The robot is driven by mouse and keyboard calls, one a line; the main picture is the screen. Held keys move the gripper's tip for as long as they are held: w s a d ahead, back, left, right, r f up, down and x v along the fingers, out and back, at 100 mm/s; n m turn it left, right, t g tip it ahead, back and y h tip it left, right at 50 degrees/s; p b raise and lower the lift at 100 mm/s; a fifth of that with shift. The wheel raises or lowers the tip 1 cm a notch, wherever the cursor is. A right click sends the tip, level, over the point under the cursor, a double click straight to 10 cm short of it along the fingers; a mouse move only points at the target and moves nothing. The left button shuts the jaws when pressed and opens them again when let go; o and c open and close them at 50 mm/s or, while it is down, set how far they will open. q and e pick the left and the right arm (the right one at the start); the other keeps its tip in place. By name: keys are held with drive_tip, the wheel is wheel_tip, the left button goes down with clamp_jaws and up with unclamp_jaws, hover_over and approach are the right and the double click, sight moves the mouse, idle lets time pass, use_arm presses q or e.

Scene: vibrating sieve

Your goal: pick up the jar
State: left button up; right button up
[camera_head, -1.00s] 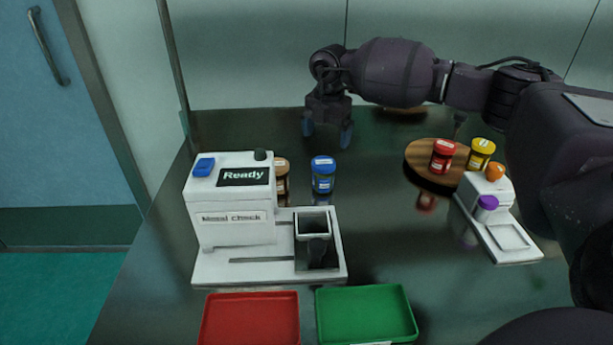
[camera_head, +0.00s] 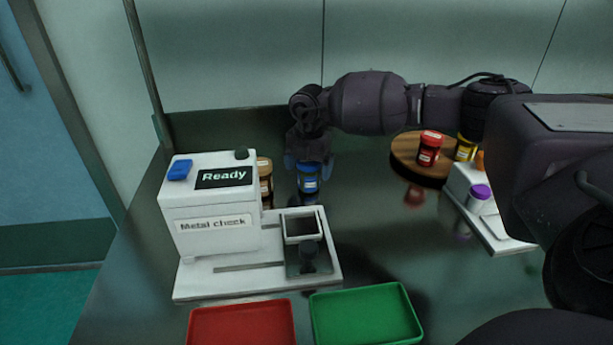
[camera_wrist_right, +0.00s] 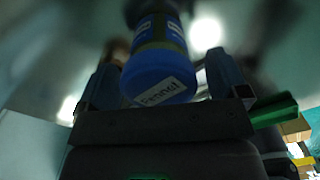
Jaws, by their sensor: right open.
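A blue jar (camera_head: 308,178) stands upright on the dark table, behind the metal check machine's sample holder. My right gripper (camera_head: 308,162) comes down over it from above, with its blue-tipped fingers at the sides of the jar's top. In the right wrist view the blue jar (camera_wrist_right: 158,72), with a label on its lid, lies between the two spread fingers of my right gripper (camera_wrist_right: 162,88). The fingers appear apart from the lid. My left gripper is not in view.
The white metal check machine (camera_head: 210,210) reading "Ready" stands at left, with a brown jar (camera_head: 264,180) beside it. Red (camera_head: 242,328) and green (camera_head: 366,316) trays lie in front. A wooden round board (camera_head: 408,158) holds red (camera_head: 429,150) and yellow (camera_head: 466,148) jars.

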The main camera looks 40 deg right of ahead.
wheel_tip(320, 180, down, 2)
drive_tip(key=shift+f, duration=0.2)
drive_tip(key=shift+r, duration=0.15)
drive_tip(key=c, duration=1)
